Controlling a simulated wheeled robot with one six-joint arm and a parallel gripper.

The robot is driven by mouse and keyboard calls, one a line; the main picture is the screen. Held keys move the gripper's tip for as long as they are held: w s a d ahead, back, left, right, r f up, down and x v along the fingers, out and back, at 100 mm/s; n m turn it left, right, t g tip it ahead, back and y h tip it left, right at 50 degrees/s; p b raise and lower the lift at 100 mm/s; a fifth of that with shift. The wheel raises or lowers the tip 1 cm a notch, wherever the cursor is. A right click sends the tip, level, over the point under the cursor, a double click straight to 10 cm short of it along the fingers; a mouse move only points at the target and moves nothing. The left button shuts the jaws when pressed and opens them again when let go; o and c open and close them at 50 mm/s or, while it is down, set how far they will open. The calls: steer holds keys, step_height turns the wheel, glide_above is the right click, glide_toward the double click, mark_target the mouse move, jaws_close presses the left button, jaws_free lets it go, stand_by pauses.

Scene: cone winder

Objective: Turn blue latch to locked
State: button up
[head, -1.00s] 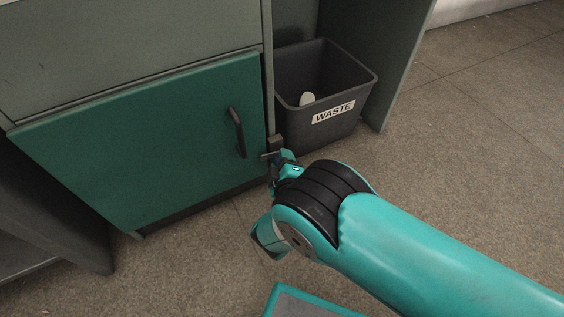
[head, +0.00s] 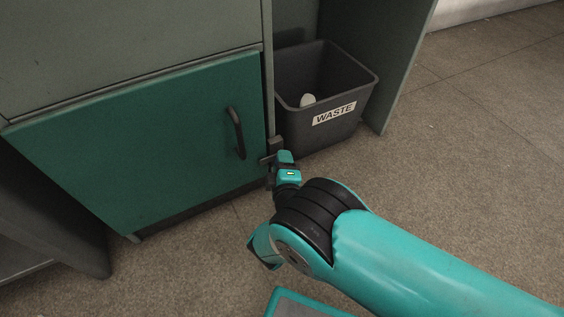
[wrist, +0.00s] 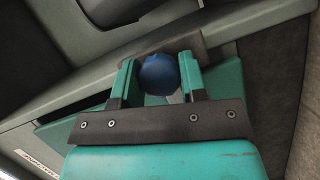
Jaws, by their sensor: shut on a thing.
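The blue latch (wrist: 159,74) shows in the wrist view as a round blue knob in front of a grey plate (wrist: 186,50). My gripper (wrist: 159,78) has one finger on each side of the knob and is shut on it. In the head view my gripper (head: 271,158) is at the right edge of the green cabinet door (head: 150,150), beside the bin, and the blue knob cannot be made out there. No locked or unlocked mark is readable, so I cannot tell the latch's setting.
The door has a dark handle (head: 236,132) just left of my gripper. A grey waste bin (head: 341,128) with a pale object (head: 307,100) inside stands close behind my gripper, on its right. The floor (head: 470,170) to the right is clear.

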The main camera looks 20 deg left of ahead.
steer(key=o, duration=0.9)
steer(key=shift+w+d+f, duration=0.1)
steer(key=shift+w+d, duration=0.05)
steer(key=shift+d, duration=0.05)
steer(key=shift+o, duration=0.2)
steer(key=shift+a, duration=0.1)
steer(key=p+v, duration=1.7)
steer(key=p, duration=0.1)
steer(key=shift+s, duration=0.3)
